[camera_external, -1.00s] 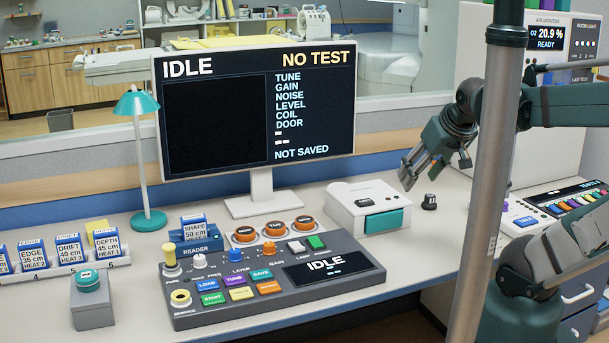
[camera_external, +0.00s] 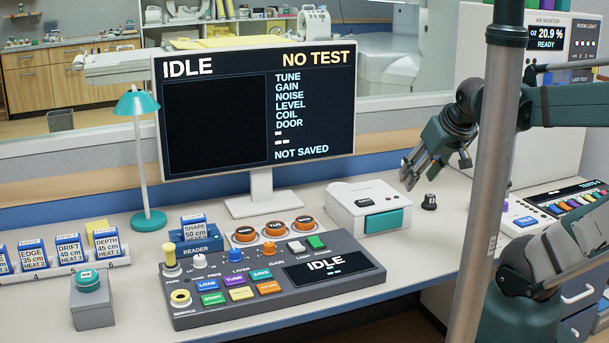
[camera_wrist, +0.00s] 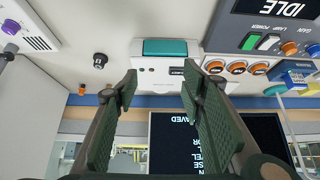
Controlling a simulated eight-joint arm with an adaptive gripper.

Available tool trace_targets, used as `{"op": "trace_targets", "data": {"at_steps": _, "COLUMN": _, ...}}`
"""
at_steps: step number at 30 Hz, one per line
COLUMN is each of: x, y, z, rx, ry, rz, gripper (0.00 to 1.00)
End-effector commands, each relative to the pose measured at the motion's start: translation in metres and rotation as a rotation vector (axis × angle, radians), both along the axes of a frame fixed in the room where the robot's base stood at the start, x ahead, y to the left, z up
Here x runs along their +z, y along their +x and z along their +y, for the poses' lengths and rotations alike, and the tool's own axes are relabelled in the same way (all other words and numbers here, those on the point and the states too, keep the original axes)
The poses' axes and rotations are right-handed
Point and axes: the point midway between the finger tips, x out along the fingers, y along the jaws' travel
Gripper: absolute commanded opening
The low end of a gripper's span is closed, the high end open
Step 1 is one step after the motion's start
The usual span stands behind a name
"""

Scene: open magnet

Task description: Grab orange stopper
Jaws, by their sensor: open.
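Three orange round stopper-like caps sit in a row in a white holder behind the console: left cap (camera_external: 244,234), middle cap (camera_external: 274,227) and right cap (camera_external: 304,222). In the wrist view the same row of orange caps (camera_wrist: 237,67) lies right of centre, beyond the right finger's tip. I cannot tell which one the task means. My gripper (camera_external: 409,176) is open and empty, raised above the desk to the right of the caps and the white box. In the wrist view my gripper (camera_wrist: 160,90) shows both fingers spread wide apart, touching nothing.
A white box with a teal front (camera_external: 368,208) stands between the caps and my gripper. A small black knob (camera_external: 429,202) is below the gripper. The grey console (camera_external: 200,313) lies before the caps, the monitor (camera_external: 256,110) behind. A vertical pole (camera_external: 486,180) stands in the foreground.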

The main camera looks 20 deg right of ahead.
Motion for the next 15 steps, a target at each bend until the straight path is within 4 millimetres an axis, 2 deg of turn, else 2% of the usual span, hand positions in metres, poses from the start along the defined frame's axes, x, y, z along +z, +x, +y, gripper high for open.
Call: {"op": "trace_targets", "data": {"at_steps": 15, "x": 0.0030, "y": 0.0031, "z": -0.0013, "rx": 0.008, "ry": -0.008, "rz": 0.004, "gripper": 0.31}}
